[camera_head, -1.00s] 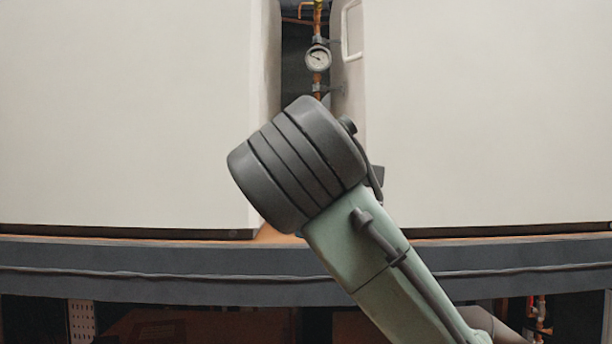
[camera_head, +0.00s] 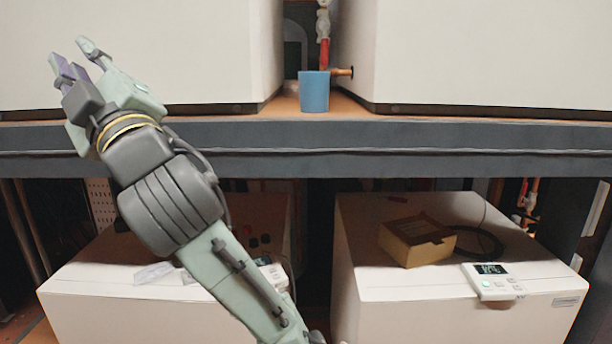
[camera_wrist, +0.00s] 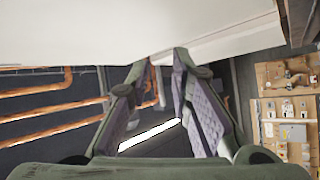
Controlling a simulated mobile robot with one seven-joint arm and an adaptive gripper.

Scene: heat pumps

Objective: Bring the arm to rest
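My arm reaches up the left side of the head view. My gripper (camera_head: 70,50) is at the upper left, in front of the left white unit on the shelf. Its two fingers stand apart with nothing between them. The wrist view shows the same empty fingers (camera_wrist: 164,58) with a gap at the tips. A white surface lies ahead of and above them.
A blue cup (camera_head: 314,92) stands on the shelf (camera_head: 400,135) between two large white units, under a pipe and valve. Below, a cardboard box (camera_head: 415,240) and a controller (camera_head: 492,281) lie on the lower right white unit (camera_head: 400,310). Copper pipes (camera_wrist: 50,98) show in the wrist view.

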